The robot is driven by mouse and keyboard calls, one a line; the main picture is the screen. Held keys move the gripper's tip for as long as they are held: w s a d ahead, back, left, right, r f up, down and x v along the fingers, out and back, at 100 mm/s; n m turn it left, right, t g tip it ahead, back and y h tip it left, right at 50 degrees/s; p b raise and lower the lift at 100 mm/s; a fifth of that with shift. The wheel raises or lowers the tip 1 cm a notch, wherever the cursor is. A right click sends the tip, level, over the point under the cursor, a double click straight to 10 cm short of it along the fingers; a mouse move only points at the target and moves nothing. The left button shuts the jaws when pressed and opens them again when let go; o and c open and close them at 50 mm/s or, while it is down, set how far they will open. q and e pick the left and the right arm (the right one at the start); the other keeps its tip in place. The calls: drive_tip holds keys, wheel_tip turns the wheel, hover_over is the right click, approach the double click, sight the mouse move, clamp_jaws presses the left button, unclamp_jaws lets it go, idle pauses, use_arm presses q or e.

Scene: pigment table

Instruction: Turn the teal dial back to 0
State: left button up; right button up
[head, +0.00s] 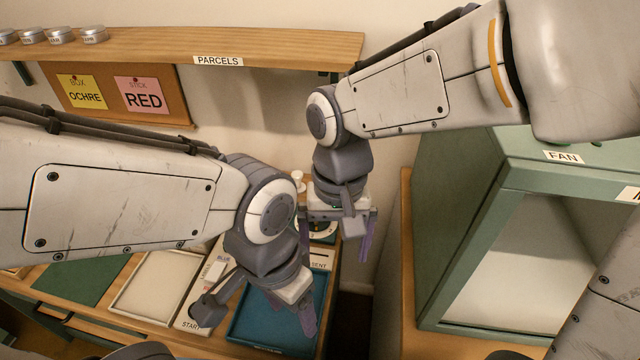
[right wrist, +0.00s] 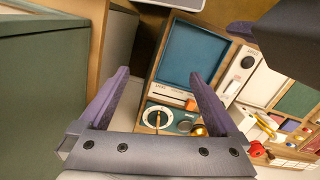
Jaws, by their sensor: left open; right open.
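A round dial (right wrist: 158,116) with a white ring and a dark centre sits on a teal plate in the right wrist view. An ochre bar stands over its centre; I cannot read its setting. My right gripper (right wrist: 158,76) is open, and the dial shows between its two purple fingers, with nothing held. In the head view my right gripper (head: 336,238) hangs over the far right end of the desk and hides most of the dial. My left gripper (head: 304,320) is open and empty, above the blue tray (head: 243,338).
Beside the dial is a brass knob (right wrist: 198,130). A pale tray (head: 157,283) and a green mat (head: 82,280) lie to the left. A green cabinet (head: 430,215) labelled FAN stands right, past a gap. The PARCELS shelf (head: 270,45) runs above.

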drive_tip(key=w+a+f+m+p, duration=0.1)
drive_tip(key=w+f+m, duration=0.4)
drive_tip(key=w, duration=0.5)
drive_tip(key=w+a+f+m, duration=0.2)
drive_tip(key=w+f+m, duration=0.1)
drive_tip(key=w+m, duration=0.5)
drive_tip(key=w+a+f+m+p, duration=0.1)
drive_tip(key=w+f+m, duration=0.4)
drive_tip(key=w, duration=0.6)
use_arm(q)
drive_tip(key=r+p, duration=0.1)
drive_tip(key=r, duration=0.1)
drive_tip(key=a+r, duration=0.1)
drive_tip(key=r, duration=0.1)
drive_tip(key=shift+s+a+p, duration=0.1)
drive_tip(key=shift+a+p, duration=0.05)
drive_tip(key=shift+p, duration=0.25)
use_arm(e)
drive_tip(key=shift+t, duration=0.4)
drive_tip(key=f, duration=0.9)
drive_tip(key=shift+s+a+f, duration=0.1)
drive_tip(key=shift+s+f, duration=0.1)
drive_tip(key=shift+f, duration=0.1)
drive_tip(key=c, duration=1.4)
